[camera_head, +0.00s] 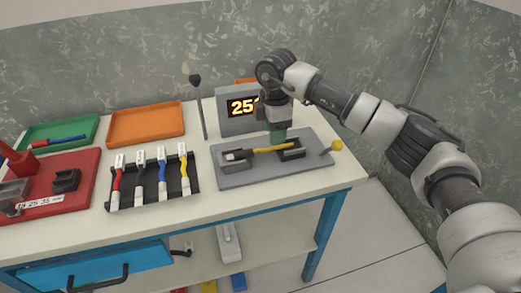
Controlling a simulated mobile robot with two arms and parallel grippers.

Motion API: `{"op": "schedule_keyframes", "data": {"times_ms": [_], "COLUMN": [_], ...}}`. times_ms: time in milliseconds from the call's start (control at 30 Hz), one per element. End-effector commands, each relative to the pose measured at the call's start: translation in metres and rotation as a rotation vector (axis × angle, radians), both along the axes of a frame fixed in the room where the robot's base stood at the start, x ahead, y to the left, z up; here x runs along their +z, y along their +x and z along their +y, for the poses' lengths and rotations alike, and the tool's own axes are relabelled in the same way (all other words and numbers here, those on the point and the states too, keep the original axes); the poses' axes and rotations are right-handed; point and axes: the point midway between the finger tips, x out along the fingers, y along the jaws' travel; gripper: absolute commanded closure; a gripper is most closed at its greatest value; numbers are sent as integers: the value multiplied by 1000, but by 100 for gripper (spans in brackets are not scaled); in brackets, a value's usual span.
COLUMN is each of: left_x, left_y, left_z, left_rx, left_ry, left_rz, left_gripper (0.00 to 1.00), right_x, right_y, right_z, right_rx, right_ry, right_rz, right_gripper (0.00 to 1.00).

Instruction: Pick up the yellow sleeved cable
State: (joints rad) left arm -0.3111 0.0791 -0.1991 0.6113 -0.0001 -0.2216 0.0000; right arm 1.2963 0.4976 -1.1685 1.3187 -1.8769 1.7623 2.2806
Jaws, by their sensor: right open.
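A yellow sleeved cable (263,150) lies across two dark holders on a grey fixture plate (235,178), with a white and dark connector at its left end. My right gripper (278,138) points down over the middle of this cable. It is open, and its fingertips are close to the cable; I cannot tell if they straddle or touch it. Another cable with a yellow sleeve (184,164) lies in the rightmost slot of a black rack (150,199). My left gripper is out of view.
The rack also holds red, dark and blue cables. A grey display box (229,120) and a thin dark post (199,105) stand behind the fixture. A yellow-knobbed lever (337,145) is at its right. Orange (147,125) and green (60,133) trays and a red board (85,190) lie left.

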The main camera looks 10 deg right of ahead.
Motion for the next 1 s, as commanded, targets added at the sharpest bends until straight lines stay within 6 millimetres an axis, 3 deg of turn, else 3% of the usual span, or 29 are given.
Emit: {"op": "schedule_keyframes", "data": {"times_ms": [100,233,500,800,1000], "left_x": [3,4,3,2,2], "left_y": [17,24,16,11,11], "left_z": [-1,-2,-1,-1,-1], "left_rx": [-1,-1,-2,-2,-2], "left_ry": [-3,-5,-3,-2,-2], "left_rz": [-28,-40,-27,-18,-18], "left_gripper": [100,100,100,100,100], "right_x": [-18,-38,-43,-43,-43], "right_y": [-2,-2,-2,-2,-2], "right_z": [-1,-1,0,0,0], "right_rx": [0,0,1,2,2], "right_ry": [-1,0,0,1,1], "right_rz": [5,3,0,0,0], "right_gripper": [51,51,51,97,100]}}
